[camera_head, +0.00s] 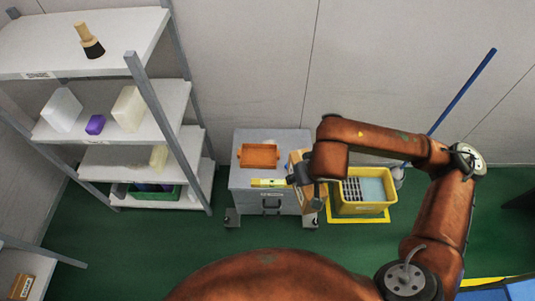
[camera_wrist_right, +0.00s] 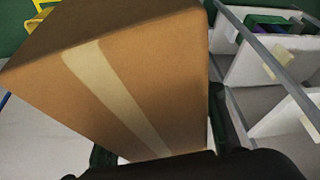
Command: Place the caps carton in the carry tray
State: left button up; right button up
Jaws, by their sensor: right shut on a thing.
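The caps carton, a brown cardboard box with a pale tape strip, fills much of the right wrist view (camera_wrist_right: 150,75). In the head view the carton (camera_head: 296,159) shows only in part behind my right gripper (camera_head: 306,181). My right gripper is shut on the carton, with a finger on either side of it in the wrist view. The carry tray, an orange-brown open tray (camera_head: 240,156), lies on the grey cabinet, left of the held carton. It looks empty. My left gripper is not in view.
The grey wheeled cabinet (camera_head: 239,178) has a yellow-green level (camera_head: 268,183) at its front edge. A yellow mop bucket (camera_head: 361,208) stands to the right. A shelf rack (camera_head: 110,160) with several items stands left. Another labelled box (camera_head: 22,287) sits lower left.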

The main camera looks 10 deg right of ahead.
aim_at(259, 158)
jog(key=i, duration=0.9)
jog(key=u, duration=0.05)
